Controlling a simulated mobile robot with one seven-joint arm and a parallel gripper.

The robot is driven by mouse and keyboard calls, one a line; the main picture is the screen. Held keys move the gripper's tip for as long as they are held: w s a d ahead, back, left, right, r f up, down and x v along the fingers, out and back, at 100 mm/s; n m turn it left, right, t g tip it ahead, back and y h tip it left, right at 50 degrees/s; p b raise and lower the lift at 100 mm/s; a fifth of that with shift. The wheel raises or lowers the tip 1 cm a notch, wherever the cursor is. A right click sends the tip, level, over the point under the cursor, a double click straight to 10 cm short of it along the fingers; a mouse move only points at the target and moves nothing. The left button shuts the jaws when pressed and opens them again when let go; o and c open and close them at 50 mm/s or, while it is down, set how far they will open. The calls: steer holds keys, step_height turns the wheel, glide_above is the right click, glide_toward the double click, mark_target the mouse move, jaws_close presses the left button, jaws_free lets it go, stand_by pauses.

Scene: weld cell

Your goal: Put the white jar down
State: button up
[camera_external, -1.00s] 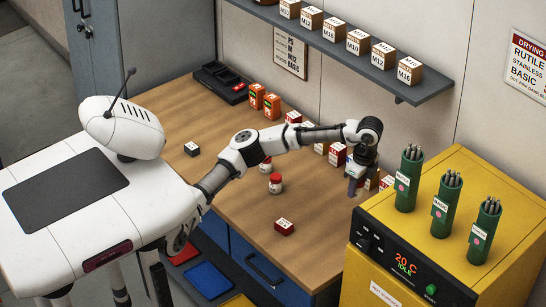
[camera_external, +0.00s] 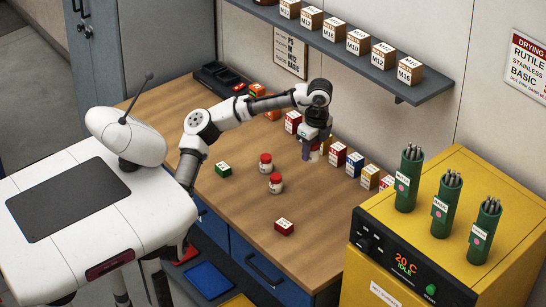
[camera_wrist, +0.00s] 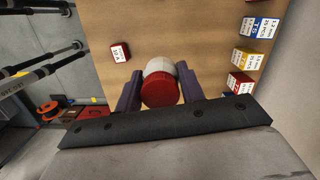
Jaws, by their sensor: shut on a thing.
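The white jar with a red lid (camera_wrist: 160,88) is between the two fingers of my gripper (camera_wrist: 160,84) in the wrist view. My gripper is shut on it. In the external view my gripper (camera_external: 311,153) hangs fingers down over the back part of the wooden bench (camera_external: 245,215), and only a small pale bit of the jar shows beside the fingers. The jar appears held above the bench; the exact height cannot be told. Two other red-lidded jars stand on the bench to the left, one farther back (camera_external: 265,163) and one nearer (camera_external: 275,184).
A row of small labelled boxes (camera_external: 337,154) stands along the wall. A green box (camera_external: 223,169) and a red box (camera_external: 284,227) sit on the open bench. The yellow oven (camera_external: 440,235) with green rod holders stands at right. A shelf (camera_external: 390,82) hangs above.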

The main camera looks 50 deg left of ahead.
mark_target(294, 205)
steer(key=s+a, duration=0.2)
steer(key=a, duration=0.2)
step_height(294, 205, down, 20)
steer(key=shift+s+f+p, duration=0.1)
steer(key=shift+p, duration=0.3)
steer(key=shift+f, duration=0.2)
steer(key=o, duration=1)
steer(key=shift+r, duration=0.1)
step_height(294, 205, up, 12)
steer(key=d+b, duration=0.1)
steer(key=shift+d+b, duration=0.25)
steer(key=shift+b, duration=0.1)
